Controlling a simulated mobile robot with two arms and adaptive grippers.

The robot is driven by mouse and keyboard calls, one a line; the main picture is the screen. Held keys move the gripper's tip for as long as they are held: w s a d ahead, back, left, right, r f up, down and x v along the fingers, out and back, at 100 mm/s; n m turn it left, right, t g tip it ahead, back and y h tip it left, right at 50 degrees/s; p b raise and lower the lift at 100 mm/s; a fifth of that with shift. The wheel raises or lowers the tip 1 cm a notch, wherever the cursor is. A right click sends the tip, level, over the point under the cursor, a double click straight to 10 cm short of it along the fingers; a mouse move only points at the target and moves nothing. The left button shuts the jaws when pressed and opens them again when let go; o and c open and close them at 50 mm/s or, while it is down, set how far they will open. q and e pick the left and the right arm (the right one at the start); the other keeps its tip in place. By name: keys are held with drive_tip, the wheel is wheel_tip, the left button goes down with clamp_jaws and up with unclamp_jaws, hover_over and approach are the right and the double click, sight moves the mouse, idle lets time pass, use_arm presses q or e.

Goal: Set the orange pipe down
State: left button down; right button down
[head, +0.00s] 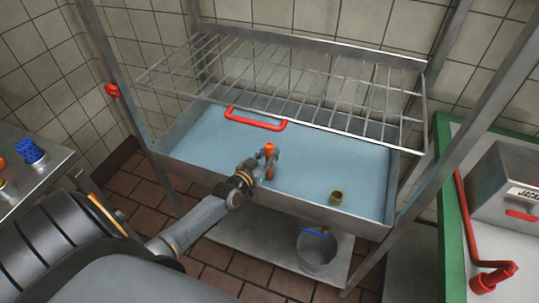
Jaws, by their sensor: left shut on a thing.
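My left gripper (269,167) reaches in from the lower left, over the front edge of a blue-floored metal tray (325,165). It is shut on the orange pipe (269,150), a short upright piece whose top shows between the fingers. The pipe's lower end is hidden by the gripper, so I cannot tell whether it touches the tray floor. My right gripper is not in view.
A wire rack (290,80) hangs above the tray's back part. A red handle (255,119) and a small olive ring (336,197) are in the tray. A bucket (317,252) stands on the shelf below. The tray's middle right is clear.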

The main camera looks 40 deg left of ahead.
use_arm(q)
drive_tip(key=shift+f, duration=0.2)
drive_tip(key=c, duration=1.1)
unclamp_jaws()
drive_tip(key=shift+r, duration=0.1)
drive_tip(key=shift+r, duration=0.2)
drive_tip(key=shift+s+f, duration=0.1)
drive_tip(key=shift+s, duration=0.35)
drive_tip(key=s, duration=0.3)
drive_tip(key=s+r, duration=0.1)
drive_tip(key=s, duration=0.3)
drive_tip(key=s+r, duration=0.1)
drive_tip(key=s, duration=0.3)
drive_tip(key=shift+d, duration=0.25)
